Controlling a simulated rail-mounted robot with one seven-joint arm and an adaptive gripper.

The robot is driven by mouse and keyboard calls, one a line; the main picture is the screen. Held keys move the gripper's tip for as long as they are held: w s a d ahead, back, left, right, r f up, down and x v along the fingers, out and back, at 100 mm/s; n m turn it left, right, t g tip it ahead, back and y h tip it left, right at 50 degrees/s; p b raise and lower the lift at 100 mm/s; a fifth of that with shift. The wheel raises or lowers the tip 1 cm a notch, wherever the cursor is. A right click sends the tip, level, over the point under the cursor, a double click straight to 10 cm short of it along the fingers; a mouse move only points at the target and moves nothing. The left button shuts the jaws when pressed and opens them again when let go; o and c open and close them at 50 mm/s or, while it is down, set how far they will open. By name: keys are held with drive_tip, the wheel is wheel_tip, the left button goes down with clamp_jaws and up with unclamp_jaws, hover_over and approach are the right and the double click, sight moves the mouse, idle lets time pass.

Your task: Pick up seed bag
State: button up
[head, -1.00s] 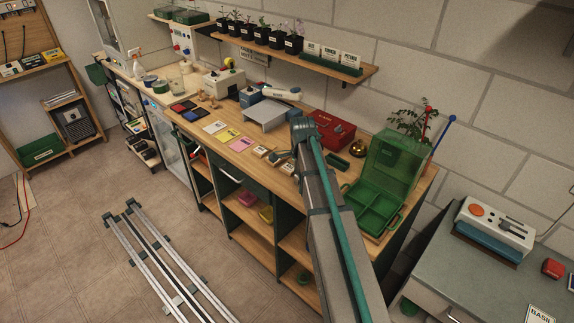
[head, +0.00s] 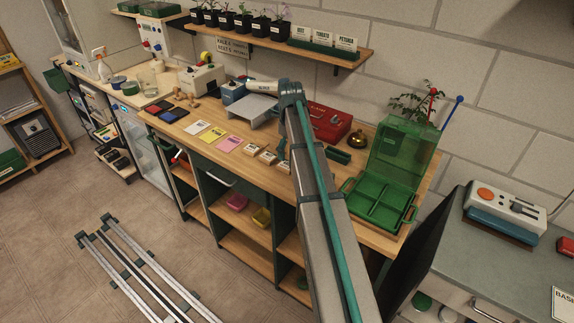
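No object is plainly a seed bag. Flat packets with print show in several places. A white packet marked BASIL (head: 563,303) lies on the grey cabinet at the lower right, partly cut off by the picture edge. Labelled packets (head: 322,37) stand upright in a green holder on the wall shelf. A white sheet (head: 197,127), a yellow one (head: 212,134) and a pink one (head: 230,144) lie on the bench. My arm rises from the bottom middle across the bench. I cannot make out my gripper; the arm may hide it.
The wooden bench (head: 386,243) holds an open green box (head: 352,214), a red case (head: 326,122) and a grey stand (head: 252,110). A machine with an orange knob (head: 505,212) sits on the grey cabinet (head: 478,262). White floor rails (head: 137,268) lie at the lower left.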

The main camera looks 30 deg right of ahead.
drive_tip(key=shift+s+a+f+p, duration=0.1)
drive_tip(key=shift+f+p, duration=0.55)
drive_tip(key=shift+f, duration=0.95)
drive_tip(key=shift+a+f+p, duration=0.1)
drive_tip(key=shift+f+p, duration=0.55)
drive_tip(key=shift+f, duration=0.95)
drive_tip(key=shift+c, duration=0.2)
drive_tip(key=c, duration=1.1)
drive_tip(key=shift+c, duration=0.2)
drive_tip(key=shift+r, duration=0.1)
